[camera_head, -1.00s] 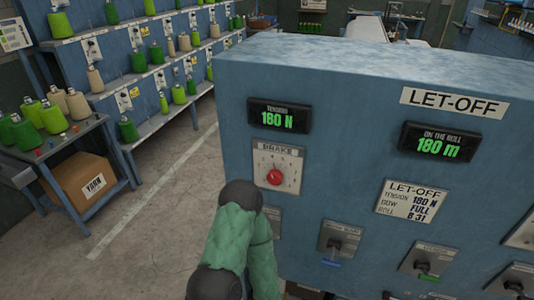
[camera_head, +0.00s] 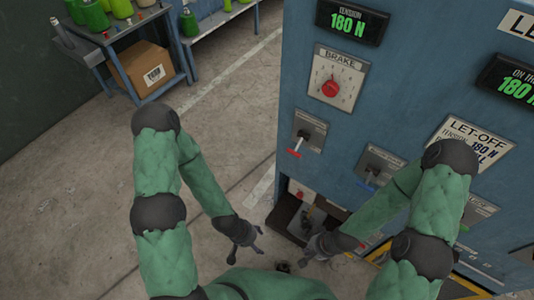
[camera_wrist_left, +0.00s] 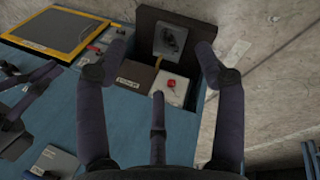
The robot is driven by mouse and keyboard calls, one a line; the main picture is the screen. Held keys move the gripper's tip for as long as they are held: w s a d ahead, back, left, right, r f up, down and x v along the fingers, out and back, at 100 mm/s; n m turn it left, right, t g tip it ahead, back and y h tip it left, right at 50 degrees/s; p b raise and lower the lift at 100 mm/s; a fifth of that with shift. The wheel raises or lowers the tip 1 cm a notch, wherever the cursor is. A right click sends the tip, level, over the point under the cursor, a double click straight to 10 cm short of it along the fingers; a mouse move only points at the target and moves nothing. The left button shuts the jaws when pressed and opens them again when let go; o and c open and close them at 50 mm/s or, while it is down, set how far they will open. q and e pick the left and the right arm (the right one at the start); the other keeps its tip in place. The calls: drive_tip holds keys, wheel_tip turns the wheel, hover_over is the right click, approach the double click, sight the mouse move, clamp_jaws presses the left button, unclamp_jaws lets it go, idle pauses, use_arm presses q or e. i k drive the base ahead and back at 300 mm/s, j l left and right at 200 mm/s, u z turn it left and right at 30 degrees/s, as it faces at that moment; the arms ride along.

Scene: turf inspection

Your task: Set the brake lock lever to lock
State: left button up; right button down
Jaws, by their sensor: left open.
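A small lever with a red tip (camera_head: 295,152) sits on a grey plate (camera_head: 311,131) below the BRAKE dial (camera_head: 331,88). I take it for the brake lock lever; its lettering is too small to read. My left gripper (camera_head: 250,246) is open and empty, low in front of the machine, below and left of the lever and apart from it. Its spread fingers also show in the left wrist view (camera_wrist_left: 160,72). My right gripper (camera_head: 318,250) is low at the machine's front, right of the left one; its finger opening is unclear.
A blue-tipped lever (camera_head: 368,181) sits right of the red-tipped one. A yarn box (camera_head: 142,68) is far left.

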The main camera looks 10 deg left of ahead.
sight(303, 136)
drive_tip(key=l+u, duration=0.3)
drive_tip(key=u, duration=0.15)
drive_tip(key=k+l+u, duration=0.1)
drive_tip(key=l+u, duration=0.2)
drive_tip(key=u, duration=0.2)
